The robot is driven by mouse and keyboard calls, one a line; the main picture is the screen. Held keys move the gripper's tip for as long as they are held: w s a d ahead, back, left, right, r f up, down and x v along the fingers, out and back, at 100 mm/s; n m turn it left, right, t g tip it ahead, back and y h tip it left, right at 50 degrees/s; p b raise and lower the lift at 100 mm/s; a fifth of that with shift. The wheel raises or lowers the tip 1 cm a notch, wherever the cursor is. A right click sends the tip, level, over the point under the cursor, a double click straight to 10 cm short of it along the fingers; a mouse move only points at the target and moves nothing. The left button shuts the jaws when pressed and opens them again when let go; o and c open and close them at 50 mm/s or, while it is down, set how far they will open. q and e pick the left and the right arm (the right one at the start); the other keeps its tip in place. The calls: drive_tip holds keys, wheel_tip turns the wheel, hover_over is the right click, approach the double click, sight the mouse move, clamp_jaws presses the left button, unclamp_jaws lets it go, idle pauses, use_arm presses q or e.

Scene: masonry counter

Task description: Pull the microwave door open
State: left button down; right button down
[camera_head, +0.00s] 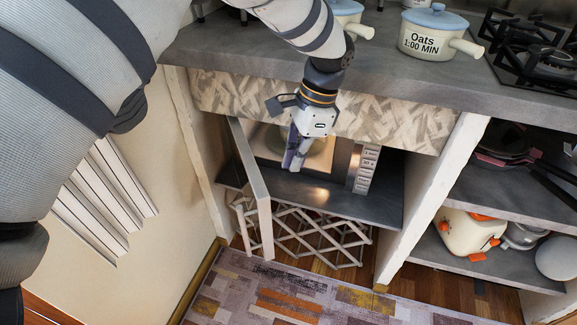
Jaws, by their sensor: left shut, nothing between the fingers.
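The microwave (366,170) sits on a dark shelf under the counter, its button panel at the right. Its door (252,188) is swung open to the left and stands out from the front, edge toward me. The lit interior shows behind my left gripper. My left gripper (291,163) is shut and empty, pointing down in front of the microwave opening, to the right of the door. From this view I cannot tell whether it touches the door's inner side. My right gripper is not in view.
The stone counter (300,75) overhangs the microwave and carries a pot labelled Oats (432,35) and a gas hob (540,55). A white post (430,200) stands right of the microwave. Shelves at the right hold pans and a toaster (470,232). A patterned rug (330,300) covers the floor.

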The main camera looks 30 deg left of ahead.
use_arm(q)
drive_tip(key=s+a+f+p, duration=0.1)
drive_tip(key=s+a+f, duration=0.3)
drive_tip(key=f, duration=0.3)
drive_tip(key=shift+s, duration=0.15)
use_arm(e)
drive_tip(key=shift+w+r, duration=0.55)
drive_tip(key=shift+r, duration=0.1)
use_arm(q)
drive_tip(key=shift+s, duration=0.1)
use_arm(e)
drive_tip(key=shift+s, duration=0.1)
